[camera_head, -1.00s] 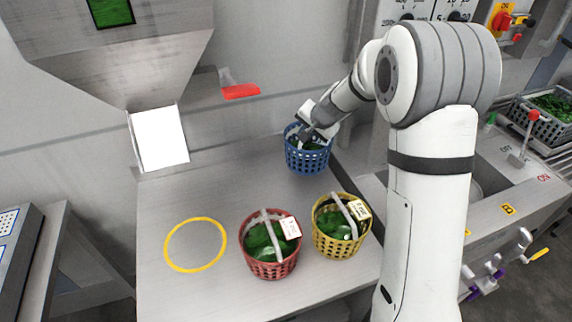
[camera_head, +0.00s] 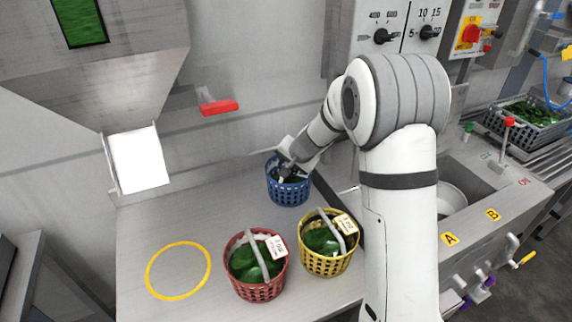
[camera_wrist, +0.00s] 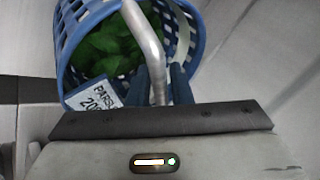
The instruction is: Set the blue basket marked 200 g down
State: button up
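The blue basket (camera_head: 288,189) is at the back of the steel worktop, behind the yellow basket, and holds green leaves. In the wrist view the blue basket (camera_wrist: 66,48) shows its tag (camera_wrist: 95,97), reading in part "PARS" and "20", and its grey handle. My gripper (camera_wrist: 166,88) has its two fingers on either side of the handle, apparently closed on it. In the head view my gripper (camera_head: 287,168) is at the basket's top. The basket looks upright; whether its base touches the worktop I cannot tell for sure.
A red basket (camera_head: 255,290) and a yellow basket (camera_head: 325,263), both with greens and tags, stand in front. A yellow ring (camera_head: 178,243) marks empty worktop at left. A chute (camera_head: 138,160) and red lever (camera_head: 219,107) are behind. A sink basin (camera_head: 452,200) lies right.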

jog(key=shift+o, duration=1.2)
jog(key=shift+r, duration=0.1)
jog(key=v, duration=1.3)
jog(key=s+d+n+g+h, duration=0.1)
jog(key=s+d, duration=0.3)
jog(key=s, duration=1.1)
jog(key=s+d+r+n+g+h, duration=0.1)
jog(key=s+d+n+g+h, duration=0.1)
jog(key=s, duration=1.2)
jog(key=d+n+h, duration=0.1)
jog(key=d+n, duration=0.1)
jog(key=shift+s+d+r+n+g+p, duration=0.3)
jog(key=shift+s+d+p, duration=0.05)
jog(key=shift+s+d, duration=0.05)
